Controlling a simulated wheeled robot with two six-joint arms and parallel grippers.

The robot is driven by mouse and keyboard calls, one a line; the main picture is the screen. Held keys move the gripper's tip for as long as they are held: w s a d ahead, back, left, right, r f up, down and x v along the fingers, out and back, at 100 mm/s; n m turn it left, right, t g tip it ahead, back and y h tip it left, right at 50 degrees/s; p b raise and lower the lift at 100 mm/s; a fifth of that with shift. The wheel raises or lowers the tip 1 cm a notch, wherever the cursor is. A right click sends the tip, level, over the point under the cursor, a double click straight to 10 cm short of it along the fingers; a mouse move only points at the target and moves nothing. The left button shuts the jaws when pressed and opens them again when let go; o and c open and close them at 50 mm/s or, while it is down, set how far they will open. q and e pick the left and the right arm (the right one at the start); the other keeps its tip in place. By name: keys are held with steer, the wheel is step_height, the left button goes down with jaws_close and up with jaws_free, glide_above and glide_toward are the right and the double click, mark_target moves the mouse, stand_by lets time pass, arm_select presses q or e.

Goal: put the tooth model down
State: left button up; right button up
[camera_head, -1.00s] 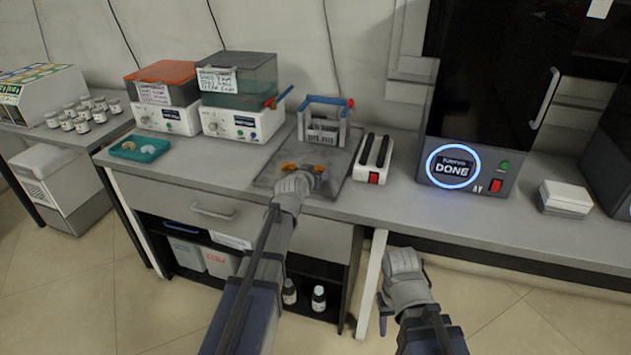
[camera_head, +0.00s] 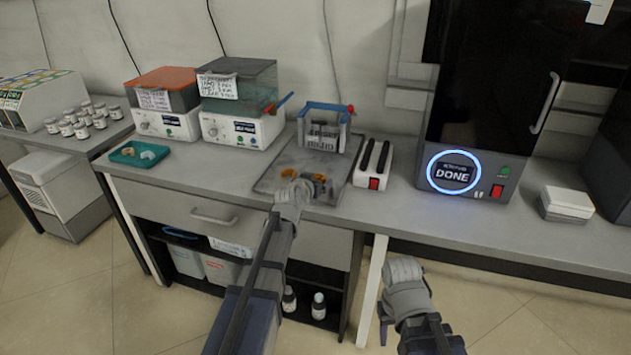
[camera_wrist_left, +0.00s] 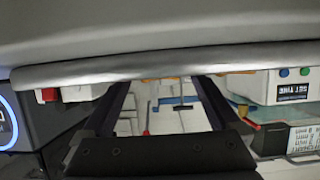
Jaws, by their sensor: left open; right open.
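My left gripper (camera_head: 303,178) is open, low over the front part of the grey tray (camera_head: 268,182) on the bench. Small orange pieces (camera_head: 318,177) show at its fingertips. I cannot tell whether they are a tooth model or parts of the fingers. In the left wrist view the two dark fingers (camera_wrist_left: 168,100) are apart, and slivers of orange show beyond them. Two small arch-shaped tooth models, one tan and one whitish (camera_head: 148,155), lie in the teal tray (camera_head: 120,160) at the left. My right gripper (camera_head: 384,325) is open and empty, low in front of the bench.
A blue-handled rack (camera_head: 325,130) stands at the back of the grey tray. A white device with two black bars (camera_head: 372,165) is to its right. Further right is a furnace with a lit DONE ring (camera_head: 455,173). Two lidded machines (camera_head: 240,130) stand behind left. Bench is clear between teal and grey trays.

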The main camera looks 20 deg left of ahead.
arm_select(q)
steer(key=shift+r, duration=0.15)
steer(key=shift+s+r, duration=0.15)
steer(key=shift+s, duration=0.05)
steer(key=p+v, duration=0.4)
steer(key=v, duration=0.7)
steer(key=shift+s+p, duration=0.25)
steer(key=shift+p, duration=0.15)
